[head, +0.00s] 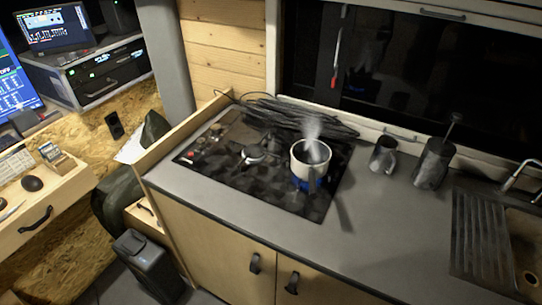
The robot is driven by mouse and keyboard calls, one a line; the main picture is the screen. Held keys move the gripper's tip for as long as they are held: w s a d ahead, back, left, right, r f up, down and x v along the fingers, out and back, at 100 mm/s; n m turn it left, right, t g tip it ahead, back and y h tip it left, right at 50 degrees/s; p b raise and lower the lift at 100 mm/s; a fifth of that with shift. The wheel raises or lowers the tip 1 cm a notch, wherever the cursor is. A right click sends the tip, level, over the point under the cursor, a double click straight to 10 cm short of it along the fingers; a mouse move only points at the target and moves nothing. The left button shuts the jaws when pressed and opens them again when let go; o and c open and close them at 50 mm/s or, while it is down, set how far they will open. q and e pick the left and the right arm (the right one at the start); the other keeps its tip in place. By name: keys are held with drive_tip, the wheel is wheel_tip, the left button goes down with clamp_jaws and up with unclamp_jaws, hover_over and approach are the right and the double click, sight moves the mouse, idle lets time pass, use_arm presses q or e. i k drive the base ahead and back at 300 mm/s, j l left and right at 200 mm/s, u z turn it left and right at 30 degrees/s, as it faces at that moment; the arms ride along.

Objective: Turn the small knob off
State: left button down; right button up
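A dark cooktop (290,200) is set into the grey counter. Several small knobs (197,150) sit along its left end, with small red marks near them. They are too small to tell which is the small knob or how each is turned. A steaming white pot (311,160) stands on the right burner, with blue flame showing beneath it. The other burner (254,154), left of the pot, shows no flame that I can see. Neither of my grippers is in view.
Black cables (290,113) lie behind the cooktop. A mug (383,155) and a dark press-like pot (433,163) stand to the right, before the sink (524,245). A wooden side panel (180,136) edges the counter's left. The counter front right of the cooktop is clear.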

sight(202, 141)
drive_tip(key=i+j+u, duration=0.15)
drive_tip(key=j+u, duration=0.25)
drive_tip(key=i+j+u, duration=0.15)
drive_tip(key=u, duration=0.25)
drive_tip(key=i+j+u, duration=0.15)
drive_tip(key=u, duration=0.3)
